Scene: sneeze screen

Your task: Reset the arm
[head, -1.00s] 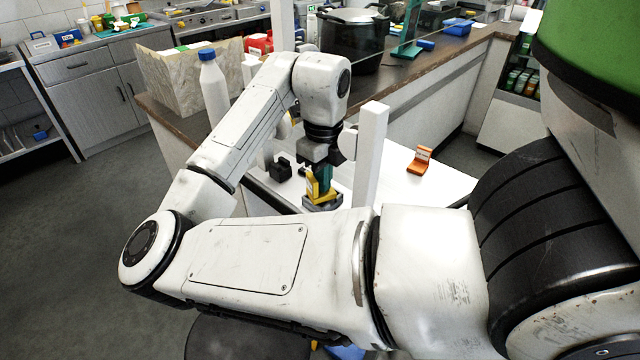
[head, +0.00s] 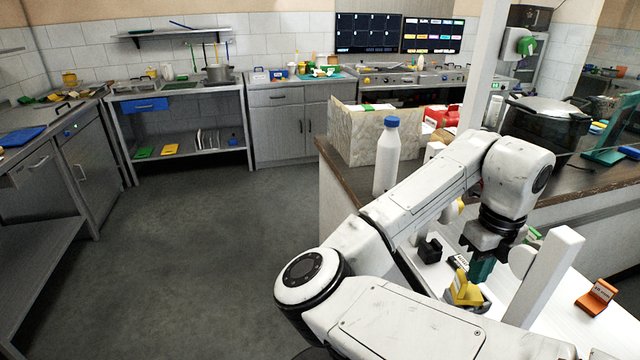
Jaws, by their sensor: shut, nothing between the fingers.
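My arm (head: 430,205) reaches in from the lower right and bends down over the white counter top (head: 562,318). My gripper (head: 482,266) points down just behind the white post (head: 543,276), low over the counter. It is shut and holds nothing. Its fingertips are small and partly hidden in this view. A yellow item with a grey base (head: 464,290) stands just below and to the left of it; I cannot tell whether they touch.
A white bottle with a blue cap (head: 386,160) stands left of the arm on the brown counter. A black block (head: 430,250) and an orange card holder (head: 597,297) are on the white top. Open grey floor (head: 210,240) lies to the left.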

